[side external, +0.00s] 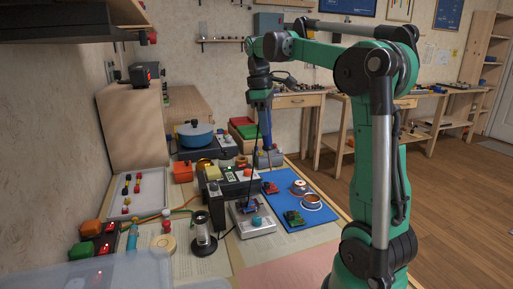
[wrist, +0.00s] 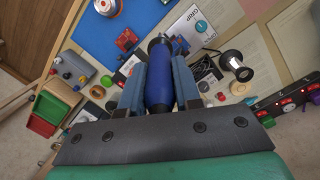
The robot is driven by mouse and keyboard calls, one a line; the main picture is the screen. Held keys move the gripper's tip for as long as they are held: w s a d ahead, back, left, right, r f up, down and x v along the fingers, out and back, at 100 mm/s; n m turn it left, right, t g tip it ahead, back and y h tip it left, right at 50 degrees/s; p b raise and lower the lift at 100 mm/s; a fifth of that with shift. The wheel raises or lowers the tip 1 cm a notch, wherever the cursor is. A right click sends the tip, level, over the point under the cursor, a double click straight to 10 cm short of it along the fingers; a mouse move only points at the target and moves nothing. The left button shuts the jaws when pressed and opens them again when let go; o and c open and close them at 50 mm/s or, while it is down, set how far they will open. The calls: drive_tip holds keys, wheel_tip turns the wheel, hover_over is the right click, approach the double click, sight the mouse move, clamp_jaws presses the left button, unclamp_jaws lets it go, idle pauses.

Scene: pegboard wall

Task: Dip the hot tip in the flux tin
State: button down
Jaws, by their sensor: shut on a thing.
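My gripper (side external: 261,92) is shut on a blue-handled soldering iron (side external: 266,128), which points down above the back of the bench. In the wrist view the blue handle (wrist: 158,88) sits between the two fingers; the hot tip is hard to make out. Two round items lie on the blue mat (side external: 285,206): a wider one with a coppery rim (side external: 311,200) and a smaller pale one with a reddish middle (side external: 298,186). I cannot tell for certain which is the flux tin. The iron is apart from both, behind and left of them in the side view.
A white device with a teal knob (side external: 252,220) stands left of the mat, near a dark holder (side external: 203,232). A blue pot (side external: 195,134) and red and green bins (side external: 245,128) stand at the back.

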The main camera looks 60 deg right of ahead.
drive_tip(key=s+d+n, duration=0.1)
drive_tip(key=s+d, duration=0.7)
drive_tip(key=s, duration=0.1)
wheel_tip(320, 180, down, 10)
drive_tip(key=shift+a+h, duration=0.3)
drive_tip(key=shift+a, duration=0.05)
drive_tip(key=shift+w+f, duration=0.1)
drive_tip(key=shift+f, duration=0.45)
idle(2.5)
wheel_tip(320, 180, up, 5)
idle(0.7)
